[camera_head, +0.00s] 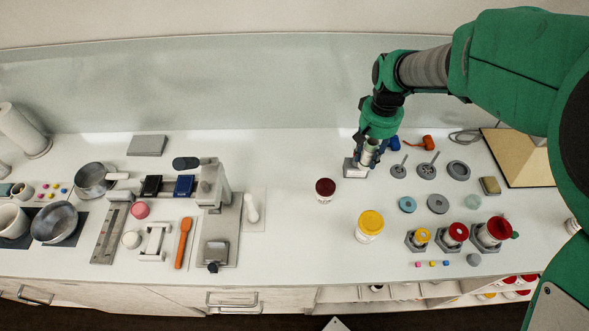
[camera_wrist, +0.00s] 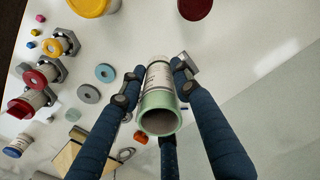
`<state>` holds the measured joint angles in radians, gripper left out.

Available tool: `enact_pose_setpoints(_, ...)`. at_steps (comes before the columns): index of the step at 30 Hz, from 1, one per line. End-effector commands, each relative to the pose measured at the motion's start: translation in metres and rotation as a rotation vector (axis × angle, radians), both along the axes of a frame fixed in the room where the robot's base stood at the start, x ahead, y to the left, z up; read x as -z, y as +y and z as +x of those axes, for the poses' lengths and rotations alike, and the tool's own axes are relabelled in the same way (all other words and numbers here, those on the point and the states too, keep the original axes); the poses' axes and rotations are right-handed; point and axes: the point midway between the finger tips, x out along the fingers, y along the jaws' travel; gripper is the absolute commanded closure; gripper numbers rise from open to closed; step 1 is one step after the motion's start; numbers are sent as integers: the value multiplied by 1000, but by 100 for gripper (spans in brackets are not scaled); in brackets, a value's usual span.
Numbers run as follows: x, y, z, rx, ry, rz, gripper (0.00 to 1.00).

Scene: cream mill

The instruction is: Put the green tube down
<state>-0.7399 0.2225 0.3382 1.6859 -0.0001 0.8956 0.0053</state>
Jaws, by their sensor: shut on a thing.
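My gripper (camera_head: 369,153) is over the back right part of the white counter. It is shut on the green tube (camera_wrist: 158,103), which has a pale labelled body and a light green open rim. In the wrist view the gripper's dark blue fingers (camera_wrist: 157,83) press on both sides of the tube, and its open end faces the camera. A grey metal block (camera_head: 355,169) stands at the tube's far end; it also shows in the wrist view (camera_wrist: 190,63). I cannot tell whether the tube's far end touches or sits in the block.
A dark red lidded jar (camera_head: 325,188) and a yellow-lidded jar (camera_head: 370,224) stand in front. Several capped tubes in grey holders (camera_head: 453,236), discs (camera_head: 438,204) and a tan board (camera_head: 519,158) are at right.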

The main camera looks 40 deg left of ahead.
Motion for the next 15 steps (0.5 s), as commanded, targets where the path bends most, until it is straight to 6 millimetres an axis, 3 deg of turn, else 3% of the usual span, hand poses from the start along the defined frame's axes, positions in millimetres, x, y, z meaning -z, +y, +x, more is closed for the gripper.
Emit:
enact_pose_setpoints(9,0,116,-30,-31,-1,1,83)
enact_pose_setpoints(15,1,178,-57,-44,0,0,83)
